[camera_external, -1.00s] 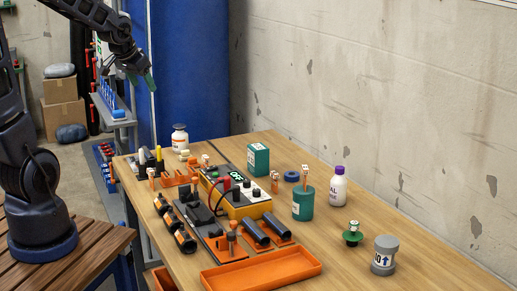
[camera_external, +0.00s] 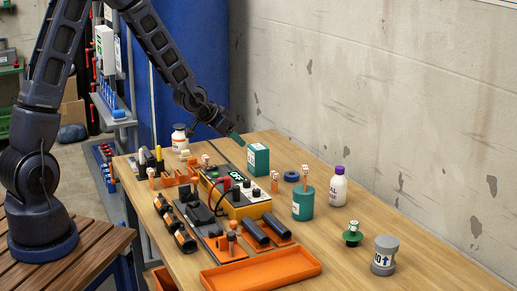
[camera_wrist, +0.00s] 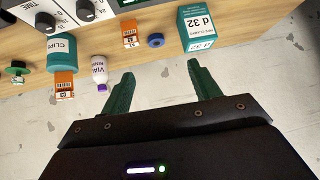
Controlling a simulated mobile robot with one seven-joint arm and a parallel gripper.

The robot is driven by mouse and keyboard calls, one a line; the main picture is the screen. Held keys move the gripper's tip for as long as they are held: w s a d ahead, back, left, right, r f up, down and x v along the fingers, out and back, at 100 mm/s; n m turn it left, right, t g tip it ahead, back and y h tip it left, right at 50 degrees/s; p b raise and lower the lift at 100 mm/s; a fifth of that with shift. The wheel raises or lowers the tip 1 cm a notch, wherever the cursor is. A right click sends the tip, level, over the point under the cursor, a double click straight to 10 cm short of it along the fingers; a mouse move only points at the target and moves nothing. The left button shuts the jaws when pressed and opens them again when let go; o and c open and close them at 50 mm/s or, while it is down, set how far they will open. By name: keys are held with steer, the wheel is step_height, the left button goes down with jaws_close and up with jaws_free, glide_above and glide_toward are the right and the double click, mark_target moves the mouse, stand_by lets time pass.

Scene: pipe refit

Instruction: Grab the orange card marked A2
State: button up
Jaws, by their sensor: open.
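Several small orange cards show, and I cannot read for certain which bears A2. In the wrist view one orange card (camera_wrist: 64,84) is beside the teal CLIPS canister, and another orange card (camera_wrist: 130,34) is between the white vial and the blue ring. In the external view an orange card (camera_external: 305,173) shows at the canister's top, and another orange card (camera_external: 275,181) is right of the yellow meter. My gripper (camera_wrist: 160,69) is open and empty. Its green fingertips (camera_external: 237,137) appear near the teal box in the external view, apart from the cards.
The teal box (camera_external: 258,159), blue ring (camera_external: 291,176), teal canister (camera_external: 303,204) and white vial (camera_external: 338,185) crowd the table's right half. The yellow meter (camera_external: 236,193) is central. An orange tray (camera_external: 262,269) lies at the front. The wall (camera_external: 400,110) runs along the right.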

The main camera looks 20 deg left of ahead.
steer(key=m+h, duration=0.1)
steer(key=h, duration=0.1)
glide_toward(272, 173)
steer(key=d, duration=0.1)
steer(key=shift+a+f+x, duration=0.1)
steer(key=shift+a+x, duration=0.05)
steer(key=shift+x, duration=2.55)
steer(key=shift+a+f+x, duration=0.1)
steer(key=shift+a+x, duration=0.05)
steer(key=shift+x, duration=2.5)
steer(key=c, duration=1.1)
